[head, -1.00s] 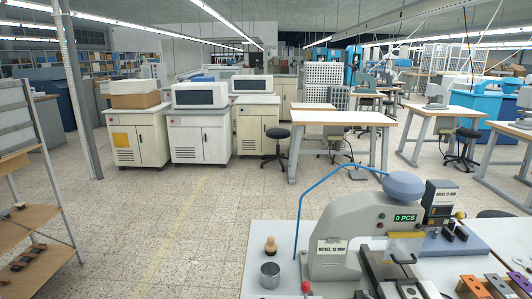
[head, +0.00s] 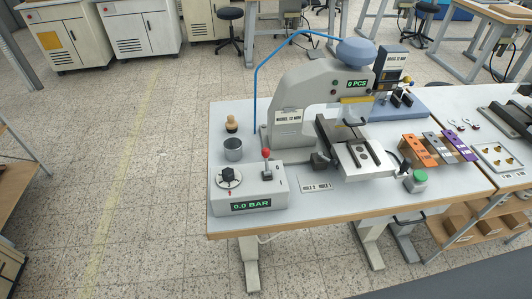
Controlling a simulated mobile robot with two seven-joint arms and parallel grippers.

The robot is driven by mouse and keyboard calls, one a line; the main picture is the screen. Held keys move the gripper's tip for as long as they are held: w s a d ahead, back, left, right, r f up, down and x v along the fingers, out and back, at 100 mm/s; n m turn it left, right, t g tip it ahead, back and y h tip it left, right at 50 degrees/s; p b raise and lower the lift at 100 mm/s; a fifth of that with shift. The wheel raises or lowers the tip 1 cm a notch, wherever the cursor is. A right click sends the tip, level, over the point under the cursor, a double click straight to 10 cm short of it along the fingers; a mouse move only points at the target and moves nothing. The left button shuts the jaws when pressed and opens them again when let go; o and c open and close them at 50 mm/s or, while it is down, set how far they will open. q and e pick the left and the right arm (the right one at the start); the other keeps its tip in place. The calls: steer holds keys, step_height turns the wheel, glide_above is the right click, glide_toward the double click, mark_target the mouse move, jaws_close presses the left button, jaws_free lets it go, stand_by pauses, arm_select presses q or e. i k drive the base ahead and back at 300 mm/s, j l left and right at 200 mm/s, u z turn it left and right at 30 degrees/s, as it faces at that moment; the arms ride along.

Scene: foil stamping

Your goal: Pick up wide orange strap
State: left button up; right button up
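An orange strap-like piece (head: 419,151) lies on the white worktable (head: 330,205), right of the press. It is the leftmost of three coloured pieces side by side. A grey piece (head: 439,147) and a purple piece (head: 460,145) lie to its right. Small dark marks show on the orange piece, too small to read. Neither of my grippers is in view.
The grey stamping press (head: 300,92) stands left of the orange piece, with its sliding bed (head: 358,155) towards me. A green button (head: 419,177) sits just in front of the coloured pieces. A pressure box (head: 250,190) and metal cup (head: 233,149) are at left.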

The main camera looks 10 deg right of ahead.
mark_target(420, 151)
steer(key=z, duration=1.55)
